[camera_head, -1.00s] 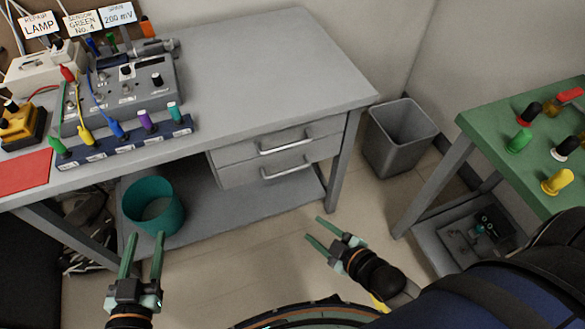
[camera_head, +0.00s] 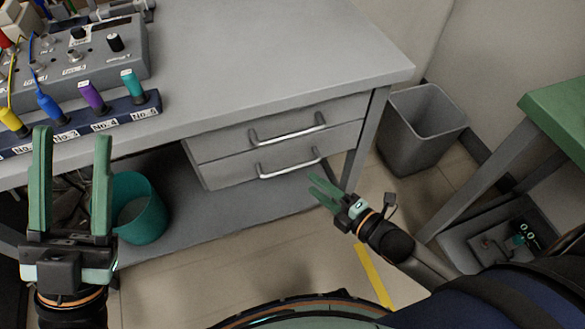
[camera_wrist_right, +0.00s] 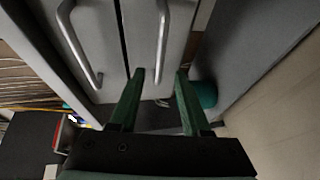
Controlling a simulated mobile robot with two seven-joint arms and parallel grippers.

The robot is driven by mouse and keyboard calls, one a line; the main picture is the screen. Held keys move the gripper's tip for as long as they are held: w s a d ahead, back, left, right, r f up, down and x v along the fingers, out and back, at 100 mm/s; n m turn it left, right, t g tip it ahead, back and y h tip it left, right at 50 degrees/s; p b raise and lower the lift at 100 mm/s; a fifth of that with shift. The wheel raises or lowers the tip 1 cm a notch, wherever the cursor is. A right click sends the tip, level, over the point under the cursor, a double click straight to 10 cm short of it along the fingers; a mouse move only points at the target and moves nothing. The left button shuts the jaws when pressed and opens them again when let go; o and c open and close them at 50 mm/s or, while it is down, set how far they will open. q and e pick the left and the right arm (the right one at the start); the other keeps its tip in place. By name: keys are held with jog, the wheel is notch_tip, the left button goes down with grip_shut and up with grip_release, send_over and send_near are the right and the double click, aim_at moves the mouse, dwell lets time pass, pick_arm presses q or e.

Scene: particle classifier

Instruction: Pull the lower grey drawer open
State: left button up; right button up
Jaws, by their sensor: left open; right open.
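The lower grey drawer (camera_head: 225,174) is shut under the grey workbench, with its silver bar handle (camera_head: 288,171) on the front. Its handle also shows upright in the right wrist view (camera_wrist_right: 162,42), above the fingers. The upper drawer (camera_head: 229,139) is shut too. My right gripper (camera_head: 314,184) is open and empty, just in front of the lower drawer near the right end of its handle. In the right wrist view the open fingers (camera_wrist_right: 160,74) point toward that handle, with nothing between them. My left gripper (camera_head: 72,138) is open and empty at the left.
A teal bin (camera_head: 139,208) stands on the shelf below the bench. A grey waste bin (camera_head: 421,128) stands right of the bench leg. A green table (camera_head: 556,104) is at the far right. The bench (camera_head: 260,60) holds a grey device and coloured plugs at its left.

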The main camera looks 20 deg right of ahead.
aim_at(294, 170)
pick_arm(q)
notch_tip(294, 170, down, 3)
jog(key=shift+w+d+f+n+b, duration=0.15)
jog(key=shift+n+b, duration=0.15)
jog(key=shift+b, duration=0.95)
pick_arm(e)
jog(key=x, duration=0.9)
jog(key=shift+w+f, duration=0.1)
grip_shut()
